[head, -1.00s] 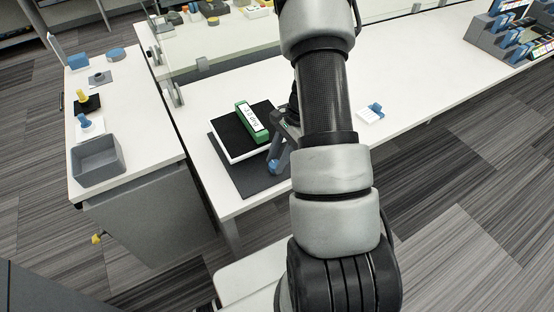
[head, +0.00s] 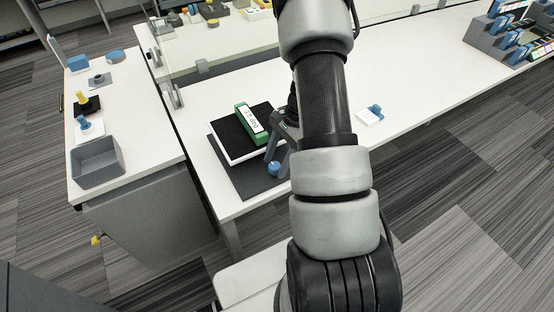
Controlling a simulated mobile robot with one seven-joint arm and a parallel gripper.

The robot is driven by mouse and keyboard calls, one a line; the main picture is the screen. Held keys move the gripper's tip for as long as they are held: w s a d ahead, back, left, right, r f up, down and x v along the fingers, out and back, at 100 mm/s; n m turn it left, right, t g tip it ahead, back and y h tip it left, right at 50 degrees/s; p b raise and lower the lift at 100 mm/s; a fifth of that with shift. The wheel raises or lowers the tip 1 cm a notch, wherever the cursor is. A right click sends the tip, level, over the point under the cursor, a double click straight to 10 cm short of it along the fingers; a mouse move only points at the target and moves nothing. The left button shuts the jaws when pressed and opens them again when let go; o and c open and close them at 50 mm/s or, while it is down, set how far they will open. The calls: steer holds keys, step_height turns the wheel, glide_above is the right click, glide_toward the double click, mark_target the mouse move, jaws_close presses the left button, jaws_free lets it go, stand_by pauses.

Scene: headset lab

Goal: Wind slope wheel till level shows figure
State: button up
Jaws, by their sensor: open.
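A green level (head: 242,113) with a white display lies on a black-topped white platform (head: 228,158). Its display has dark characters, too small and slanted to read surely. The platform stands on a dark mat (head: 243,182) on the white table. A round blue wheel (head: 274,168) sits at the platform's near right side, just above the mat. My gripper (head: 277,152) points down beside the platform, its grey fingers spread just above and behind the wheel in the picture. It is open with nothing seen between its fingers.
A grey open bin (head: 97,163) and several small blue, yellow and grey parts stand on the left bench (head: 135,137). A white card with a blue piece (head: 371,114) lies right of my arm. A clear screen runs behind the platform. The right table is mostly clear.

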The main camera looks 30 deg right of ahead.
steer(key=s+p+v, duration=0.1)
steer(key=v, duration=1.6)
steer(key=shift+w+d+r, duration=0.15)
steer(key=shift+w+r, duration=0.1)
steer(key=shift+w, duration=0.2)
steer(key=s+a+r+n+t+h+p, duration=0.1)
steer(key=s+a+r+n+p, duration=0.15)
steer(key=a+r, duration=0.45)
steer(key=s+a+r+n+t+h+p, duration=0.15)
steer(key=a+r+n, duration=0.25)
steer(key=r, duration=0.7)
steer(key=s+a+r+n+t+h+p, duration=0.1)
steer(key=s+a+r+n+t+p, duration=0.1)
steer(key=s+a+r+n, duration=0.2)
steer(key=s+a+r+n+t+h+p, duration=0.1)
steer(key=s+a+r+n+p, duration=0.1)
steer(key=s+a+r+n, duration=0.3)
steer(key=s+r+n, duration=0.1)
steer(key=s, duration=0.3)
steer(key=shift+t, duration=0.35)
